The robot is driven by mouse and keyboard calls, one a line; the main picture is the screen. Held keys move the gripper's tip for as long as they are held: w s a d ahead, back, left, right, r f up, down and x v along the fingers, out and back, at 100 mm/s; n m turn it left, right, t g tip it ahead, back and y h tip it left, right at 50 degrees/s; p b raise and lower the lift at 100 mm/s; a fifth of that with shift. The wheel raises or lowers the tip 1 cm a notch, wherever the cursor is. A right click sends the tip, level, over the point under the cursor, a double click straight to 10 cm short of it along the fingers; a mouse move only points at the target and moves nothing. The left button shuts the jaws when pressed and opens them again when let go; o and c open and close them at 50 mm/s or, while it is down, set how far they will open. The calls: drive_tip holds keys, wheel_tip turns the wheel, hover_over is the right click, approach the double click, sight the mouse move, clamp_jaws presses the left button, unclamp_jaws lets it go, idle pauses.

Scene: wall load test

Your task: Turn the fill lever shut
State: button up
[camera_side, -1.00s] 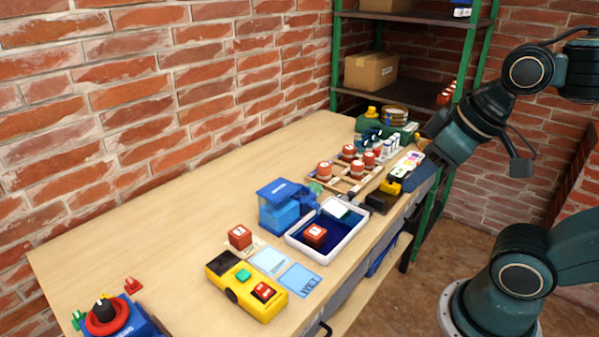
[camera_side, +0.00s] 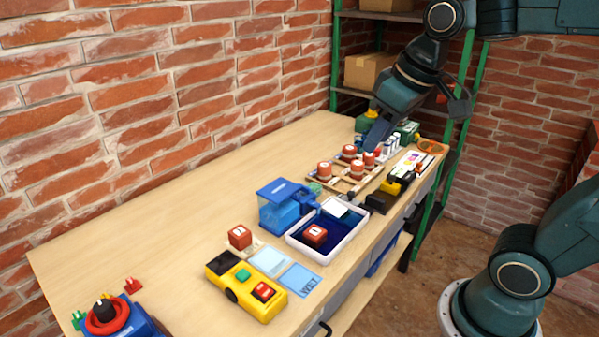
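My gripper (camera_side: 374,143) points down over the back of the bench, just behind the wooden tray of red-brown weights. Its fingertips are too small and dark to tell whether they are open. A blue box-like unit (camera_side: 279,212) with a clear-looking front stands mid-bench. A blue fitting (camera_side: 306,199) with a small green part sticks out at its right. This may be the fill lever, but I cannot make out its handle or its position. My gripper is well apart from this unit, behind it and to the right.
A white-rimmed tray (camera_side: 338,252) holds a red cube. A yellow control box (camera_side: 246,286) lies in front. A red-ringed blue unit (camera_side: 108,316) stands front left. The bench's left half is mostly clear beside the brick wall.

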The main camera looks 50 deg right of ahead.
drive_tip(key=w+d+g, duration=0.1)
drive_tip(key=w+d, duration=0.2)
drive_tip(key=w, duration=0.6)
drive_tip(key=g, duration=0.3)
hover_over(304, 186)
wheel_tip(304, 186, down, 15)
drive_tip(key=shift+w+r, duration=0.1)
wheel_tip(304, 186, down, 14)
drive_tip(key=shift+r, duration=0.1)
clamp_jaws()
